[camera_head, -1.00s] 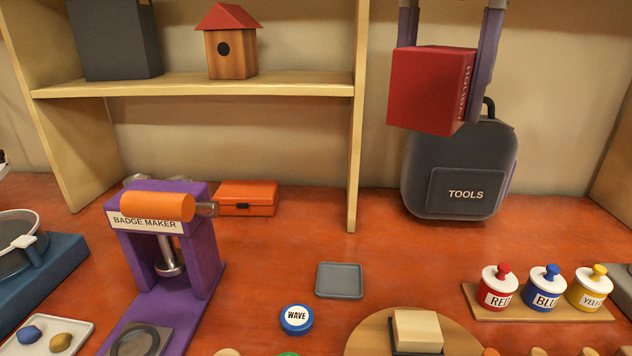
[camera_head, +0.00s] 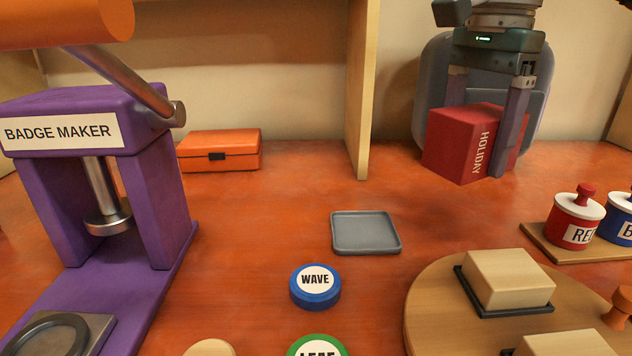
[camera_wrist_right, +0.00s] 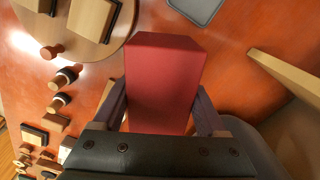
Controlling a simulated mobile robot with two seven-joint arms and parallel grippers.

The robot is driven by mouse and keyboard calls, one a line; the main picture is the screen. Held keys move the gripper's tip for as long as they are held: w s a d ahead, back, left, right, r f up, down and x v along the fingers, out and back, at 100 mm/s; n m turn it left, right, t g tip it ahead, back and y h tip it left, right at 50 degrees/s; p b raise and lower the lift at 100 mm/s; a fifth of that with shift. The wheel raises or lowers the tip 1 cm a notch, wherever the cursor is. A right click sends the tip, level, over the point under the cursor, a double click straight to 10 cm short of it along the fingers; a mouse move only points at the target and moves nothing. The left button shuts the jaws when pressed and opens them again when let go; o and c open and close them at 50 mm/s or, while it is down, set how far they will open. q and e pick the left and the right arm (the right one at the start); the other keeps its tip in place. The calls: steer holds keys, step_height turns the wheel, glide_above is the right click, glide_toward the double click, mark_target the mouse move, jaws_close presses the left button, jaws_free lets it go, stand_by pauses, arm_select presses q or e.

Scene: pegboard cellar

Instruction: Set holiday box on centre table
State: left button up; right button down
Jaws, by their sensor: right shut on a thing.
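The holiday box (camera_head: 462,143) is a red block with "HOLIDAY" in white on its side. My right gripper (camera_head: 505,150) comes from above and is shut on it, one finger at each side. The box is low near the tabletop, in front of the grey tool bag; I cannot tell whether it touches the surface. In the right wrist view the red box (camera_wrist_right: 163,80) sits between the two fingers. The orange-red table (camera_head: 270,220) spreads below. My left gripper is not in view.
A purple badge maker (camera_head: 160,200) stands at left, with an orange case (camera_head: 220,150) behind it. A grey tray (camera_head: 366,233), blue WAVE badge (camera_head: 315,285) and round wooden board (camera_head: 430,300) lie in front. Paint pots (camera_head: 576,215) stand at right. A shelf post (camera_head: 362,90) rises left of the box.

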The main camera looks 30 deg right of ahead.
mark_target(450, 234)
step_height(450, 234, down, 10)
steer(key=shift+r, duration=0.15)
stand_by(0.3)
steer(key=shift+f+b, duration=0.2)
steer(key=shift+b, duration=0.2)
jaws_free()
steer(key=shift+r, duration=0.15)
